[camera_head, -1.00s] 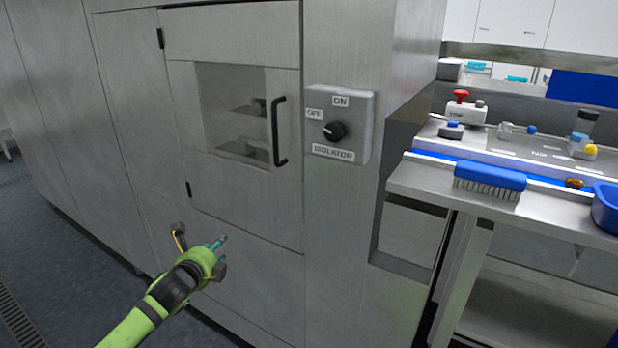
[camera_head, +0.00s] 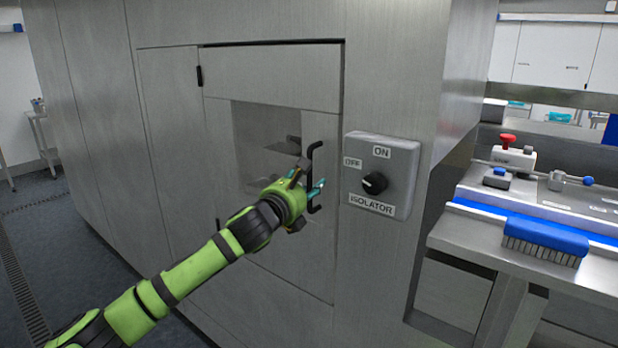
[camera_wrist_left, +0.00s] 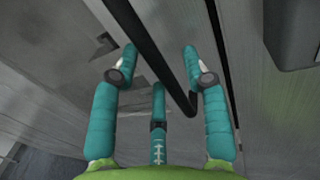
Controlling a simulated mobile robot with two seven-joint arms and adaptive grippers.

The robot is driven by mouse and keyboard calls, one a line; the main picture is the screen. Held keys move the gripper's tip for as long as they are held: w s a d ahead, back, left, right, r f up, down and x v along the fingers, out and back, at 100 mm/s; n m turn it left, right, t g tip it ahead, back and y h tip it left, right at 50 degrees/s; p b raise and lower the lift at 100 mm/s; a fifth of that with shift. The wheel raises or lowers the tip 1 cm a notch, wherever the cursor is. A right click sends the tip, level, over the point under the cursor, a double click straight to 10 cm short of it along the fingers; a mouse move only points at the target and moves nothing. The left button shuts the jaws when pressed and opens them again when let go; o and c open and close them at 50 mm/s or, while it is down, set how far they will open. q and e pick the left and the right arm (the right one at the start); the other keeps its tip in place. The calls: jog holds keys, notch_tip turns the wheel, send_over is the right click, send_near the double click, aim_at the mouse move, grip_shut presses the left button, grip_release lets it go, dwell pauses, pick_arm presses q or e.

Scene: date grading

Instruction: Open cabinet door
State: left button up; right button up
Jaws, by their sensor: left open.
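The cabinet door (camera_head: 225,180) is a steel door with a small window, and it looks closed. Its hinges are on the left and its black bar handle (camera_head: 311,160) is on the right. My left gripper (camera_head: 312,188) is at the lower part of the handle, partly covering it. In the left wrist view the open teal fingers (camera_wrist_left: 160,65) stand on both sides of the handle bar (camera_wrist_left: 150,50), with the bar's lower bend between them. I cannot tell whether any finger touches it. My right gripper is not in view.
A grey isolator switch box (camera_head: 383,174) with a black knob juts out just right of the handle. A steel workbench (camera_head: 470,238) with a blue brush (camera_head: 545,237) stands at the right. Open floor (camera_head: 60,260) lies at the left.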

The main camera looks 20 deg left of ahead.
pick_arm(q)
jog(key=shift+w, duration=0.35)
grip_shut()
jog(key=shift+s, duration=0.1)
